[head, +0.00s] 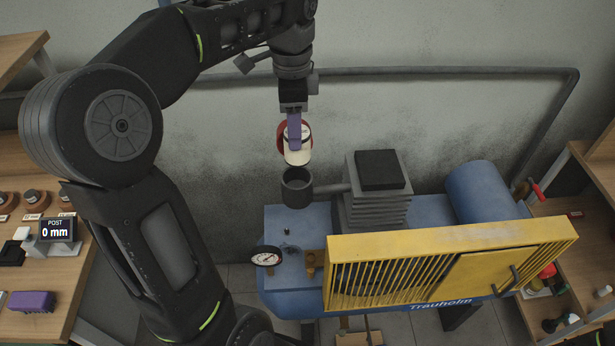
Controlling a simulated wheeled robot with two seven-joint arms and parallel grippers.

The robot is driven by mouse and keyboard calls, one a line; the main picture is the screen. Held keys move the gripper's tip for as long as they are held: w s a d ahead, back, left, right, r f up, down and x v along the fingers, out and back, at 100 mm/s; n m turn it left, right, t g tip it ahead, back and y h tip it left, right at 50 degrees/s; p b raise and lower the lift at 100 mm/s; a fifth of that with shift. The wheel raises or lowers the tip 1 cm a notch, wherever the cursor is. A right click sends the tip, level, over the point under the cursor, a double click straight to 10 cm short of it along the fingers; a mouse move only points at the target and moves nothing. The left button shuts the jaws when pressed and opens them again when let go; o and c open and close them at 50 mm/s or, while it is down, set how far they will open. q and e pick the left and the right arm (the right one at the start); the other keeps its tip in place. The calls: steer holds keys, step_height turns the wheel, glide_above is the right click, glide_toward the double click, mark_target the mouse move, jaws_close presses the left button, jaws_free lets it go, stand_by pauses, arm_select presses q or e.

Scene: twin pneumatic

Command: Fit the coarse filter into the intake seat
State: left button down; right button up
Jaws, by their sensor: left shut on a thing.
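My left gripper (295,132), with purple fingers, comes down from the top and is shut on a round filter (298,157). The filter has a cream lower part and a red part behind the fingers; the fingers hide some of it. I take it to be the coarse filter, though no label on it is readable. The intake seat (297,190) looks like a dark, open-topped cup, joined by a short pipe to the grey finned block. The filter is held just above the cup in the picture; I cannot tell the exact gap. My right gripper is not in view.
The finned block (375,205) with a black top stands right of the cup. A yellow guard (450,262) and blue tank (485,195) lie further right. A gauge (267,258) sits below the cup. The left bench holds a display (56,230) reading "POST 0 mm" and a purple block (32,302).

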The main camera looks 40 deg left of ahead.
mark_target(295, 164)
arm_select(q)
steer(key=shift+s, duration=0.2)
step_height(295, 164, down, 6)
steer(key=b, duration=0.5)
steer(key=shift+w+b, duration=0.1)
steer(key=shift+b, duration=0.2)
steer(key=shift+p, duration=0.5)
steer(key=shift+f, duration=0.15)
step_height(295, 164, down, 3)
steer(key=shift+f, duration=0.35)
steer(key=shift+f, duration=0.15)
steer(key=c, duration=0.7)
jaws_free()
